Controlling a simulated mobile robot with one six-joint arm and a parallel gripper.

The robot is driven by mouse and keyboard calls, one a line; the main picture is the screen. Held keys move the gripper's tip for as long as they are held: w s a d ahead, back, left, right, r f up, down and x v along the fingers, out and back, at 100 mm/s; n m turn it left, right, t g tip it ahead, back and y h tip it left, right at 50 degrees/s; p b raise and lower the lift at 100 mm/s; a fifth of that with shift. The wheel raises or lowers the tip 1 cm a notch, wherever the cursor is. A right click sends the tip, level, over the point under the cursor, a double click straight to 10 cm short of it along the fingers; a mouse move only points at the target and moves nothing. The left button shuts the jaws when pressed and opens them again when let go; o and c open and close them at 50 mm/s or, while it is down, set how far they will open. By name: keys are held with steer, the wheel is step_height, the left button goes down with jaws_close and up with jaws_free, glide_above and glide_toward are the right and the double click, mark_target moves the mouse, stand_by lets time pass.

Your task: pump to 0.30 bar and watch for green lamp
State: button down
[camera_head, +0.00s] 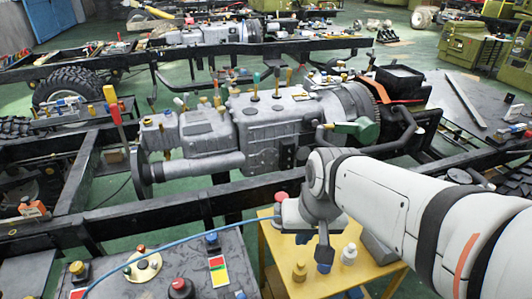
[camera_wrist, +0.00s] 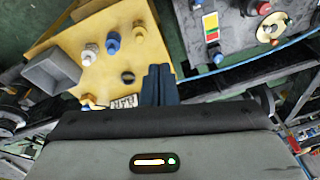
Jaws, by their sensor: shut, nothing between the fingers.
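My gripper (camera_head: 324,258) points down over the yellow table; its dark fingers (camera_wrist: 158,82) are together and empty. A grey control panel (camera_head: 165,262) stands left of the table. It bears a red button (camera_head: 181,287), a round cream plate (camera_head: 143,267) with small knobs and a red, yellow and green label (camera_head: 217,268). The label also shows in the wrist view (camera_wrist: 211,25). A blue hose (camera_head: 180,240) crosses the panel towards the table. A red knob (camera_head: 281,197) is just left of my wrist. I cannot identify a pump, a gauge reading or a lit green lamp.
The yellow table (camera_wrist: 105,65) holds a white-capped bottle (camera_wrist: 91,51), a blue-topped one (camera_wrist: 113,41), a yellow one (camera_wrist: 139,33), a dark ring (camera_wrist: 127,77) and a grey open box (camera_wrist: 53,73). A black chassis rail (camera_head: 245,192) and a grey engine (camera_head: 265,125) lie behind.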

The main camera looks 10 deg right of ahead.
steer(key=w+a+m+t+y+p, duration=0.4)
steer(key=w+m, duration=0.6)
steer(key=w, duration=0.7)
steer(key=w+d+f+m+t, duration=0.1)
steer(key=w+d+f+m, duration=0.2)
steer(key=w+m, duration=0.2)
steer(key=w+d+f+m+t+h, duration=0.1)
steer(key=w+d+f+m, duration=0.2)
steer(key=w+m, duration=0.3)
steer(key=shift+w+m+h+p, duration=0.3)
steer(key=shift+w+p, duration=0.15)
steer(key=shift+w, duration=0.2)
steer(key=shift+d+f, duration=0.1)
steer(key=shift+f, duration=0.05)
step_height(320, 180, down, 7)
steer(key=b, duration=0.6)
steer(key=shift+f+b, duration=0.85)
steer(key=shift+b, duration=0.1)
steer(key=shift+f, duration=0.15)
